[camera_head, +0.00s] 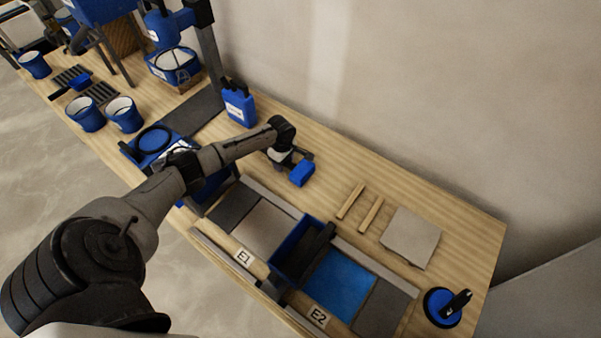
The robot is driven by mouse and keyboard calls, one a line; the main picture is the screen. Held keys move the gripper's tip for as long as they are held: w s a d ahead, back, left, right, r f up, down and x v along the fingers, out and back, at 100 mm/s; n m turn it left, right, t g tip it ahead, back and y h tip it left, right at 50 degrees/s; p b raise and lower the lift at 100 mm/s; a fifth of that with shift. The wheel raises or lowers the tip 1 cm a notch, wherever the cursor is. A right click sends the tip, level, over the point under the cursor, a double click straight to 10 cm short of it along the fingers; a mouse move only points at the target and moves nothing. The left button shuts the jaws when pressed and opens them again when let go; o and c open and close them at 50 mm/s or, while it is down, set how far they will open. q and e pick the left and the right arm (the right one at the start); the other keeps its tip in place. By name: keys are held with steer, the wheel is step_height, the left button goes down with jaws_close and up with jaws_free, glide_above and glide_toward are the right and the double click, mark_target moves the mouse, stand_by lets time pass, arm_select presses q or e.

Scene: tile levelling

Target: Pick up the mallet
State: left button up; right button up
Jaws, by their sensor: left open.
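The mallet shows as a blue block-shaped head (302,174) on the wooden bench, right of centre. Its handle is largely hidden by my left gripper. My left gripper (292,160) is at the end of the arm reaching in from the left. It is open and is right beside the mallet head, over where the handle appears to lie. I cannot tell whether the fingers touch the mallet. My right gripper is not in view.
In front are grey tiles (264,226), a blue trough (290,262) and a blue bed (340,284). Two wooden strips (370,215), a loose tile (411,238) and a blue suction cup (440,308) lie right. A blue jug (239,105) stands behind my arm.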

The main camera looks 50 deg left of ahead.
arm_select(q)
steer(key=shift+c, duration=0.5)
jaws_close()
steer(key=shift+r, duration=0.1)
